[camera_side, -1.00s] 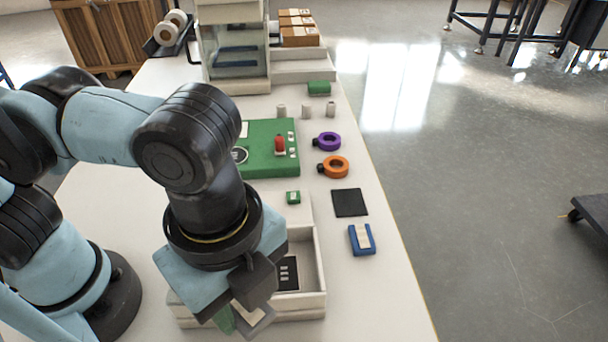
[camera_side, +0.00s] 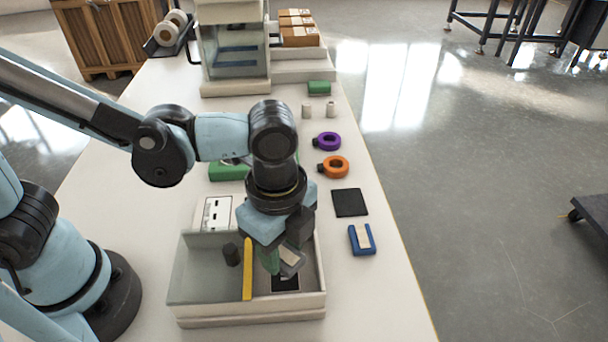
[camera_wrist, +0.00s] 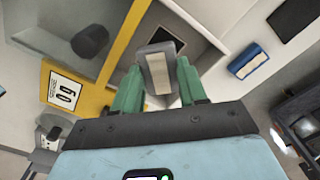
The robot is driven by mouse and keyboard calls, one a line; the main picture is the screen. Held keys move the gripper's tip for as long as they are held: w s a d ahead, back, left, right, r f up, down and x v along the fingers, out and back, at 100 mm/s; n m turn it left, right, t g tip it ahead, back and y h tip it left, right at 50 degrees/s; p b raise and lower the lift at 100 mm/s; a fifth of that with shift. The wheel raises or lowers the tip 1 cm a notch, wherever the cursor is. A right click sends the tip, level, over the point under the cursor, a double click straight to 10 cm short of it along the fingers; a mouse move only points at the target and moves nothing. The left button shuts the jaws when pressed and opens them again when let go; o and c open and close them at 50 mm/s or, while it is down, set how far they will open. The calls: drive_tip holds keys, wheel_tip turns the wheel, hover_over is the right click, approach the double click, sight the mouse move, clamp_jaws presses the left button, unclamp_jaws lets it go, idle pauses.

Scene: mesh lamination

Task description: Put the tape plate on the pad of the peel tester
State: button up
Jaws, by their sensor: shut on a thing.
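My gripper (camera_side: 278,262) is shut on the tape plate (camera_side: 292,258), a small grey plate with a pale strip. In the wrist view the plate (camera_wrist: 158,72) stands out between the green fingers (camera_wrist: 157,92). The gripper holds it above the right compartment of a pale open-topped box (camera_side: 250,312). A dark square (camera_side: 285,283) lies in that compartment, partly hidden by gripper and plate; it also shows beyond the plate in the wrist view (camera_wrist: 170,36). The plate looks apart from it. I cannot tell for certain that this square is the tester's pad.
A yellow upright bar (camera_side: 248,268) divides the box; a black cylinder (camera_side: 231,254) is in its left part. To the right lie a black mat (camera_side: 350,203) and a blue block (camera_side: 362,240).

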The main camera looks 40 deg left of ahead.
sight(282, 254)
drive_tip(key=shift+f, duration=1.85)
drive_tip(key=shift+f, duration=0.1)
drive_tip(key=o, duration=0.8)
wheel_tip(282, 254, up, 12)
drive_tip(key=shift+a, duration=0.2)
drive_tip(key=w+a+n+t, duration=0.1)
drive_tip(key=a+n+t, duration=0.1)
drive_tip(key=a+n, duration=0.4)
drive_tip(key=w+a+f+n+t, duration=0.1)
drive_tip(key=w+a+n+t, duration=0.1)
drive_tip(key=a+n, duration=0.4)
drive_tip(key=w+a+n+t, duration=0.2)
drive_tip(key=a+n+t, duration=0.1)
drive_tip(key=a+n, duration=0.3)
drive_tip(key=shift+w+a+f, duration=0.15)
drive_tip(key=shift+a, duration=0.95)
